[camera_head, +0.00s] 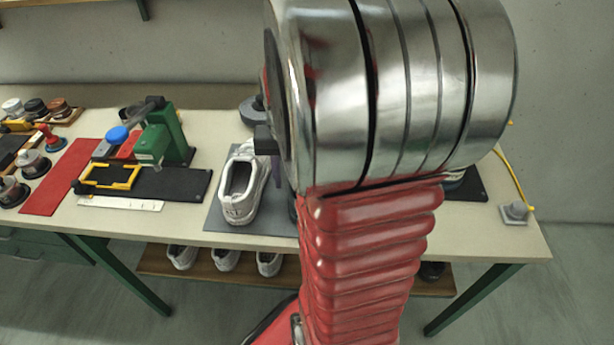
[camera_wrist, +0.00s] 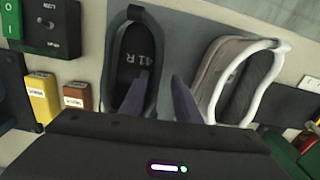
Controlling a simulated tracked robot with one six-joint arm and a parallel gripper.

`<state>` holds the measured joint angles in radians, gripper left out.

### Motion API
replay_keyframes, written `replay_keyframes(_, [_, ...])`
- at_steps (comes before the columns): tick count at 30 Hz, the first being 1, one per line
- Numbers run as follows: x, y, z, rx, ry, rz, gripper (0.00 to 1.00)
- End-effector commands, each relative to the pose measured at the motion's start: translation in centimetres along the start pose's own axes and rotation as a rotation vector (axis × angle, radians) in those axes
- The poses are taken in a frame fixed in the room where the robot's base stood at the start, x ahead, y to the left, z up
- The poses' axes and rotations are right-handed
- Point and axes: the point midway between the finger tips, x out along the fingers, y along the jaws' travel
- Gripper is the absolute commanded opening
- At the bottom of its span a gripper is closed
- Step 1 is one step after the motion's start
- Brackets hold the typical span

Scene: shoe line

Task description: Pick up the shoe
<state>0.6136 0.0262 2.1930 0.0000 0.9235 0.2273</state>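A dark shoe (camera_wrist: 113,62) with "41 R" on its insole shows in the wrist view. A pale shoe with a white collar (camera_wrist: 216,75) lies to its right; in the head view a white shoe (camera_head: 240,190) stands on a grey mat (camera_head: 216,215). My gripper (camera_wrist: 159,78) has two purple fingers standing apart with nothing seen between them but possibly the dark shoe's side wall. The left finger overlaps the dark shoe's opening; the right one appears between the shoes. I cannot tell whether they touch. In the head view my arm hides most of the gripper (camera_head: 277,172).
A green press (camera_head: 160,140), red mat (camera_head: 60,178) and several pots stand on the table's left. More shoes (camera_head: 225,259) sit on the shelf below.

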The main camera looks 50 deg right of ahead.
Motion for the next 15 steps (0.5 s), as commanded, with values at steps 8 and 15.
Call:
replay_keyframes(8, [0.05,-0.02,-0.02,-0.001,0.001,0.000,0.29])
replay_keyframes(15, [0.03,-0.03,-0.02,-0.001,0.001,0.000,0.29])
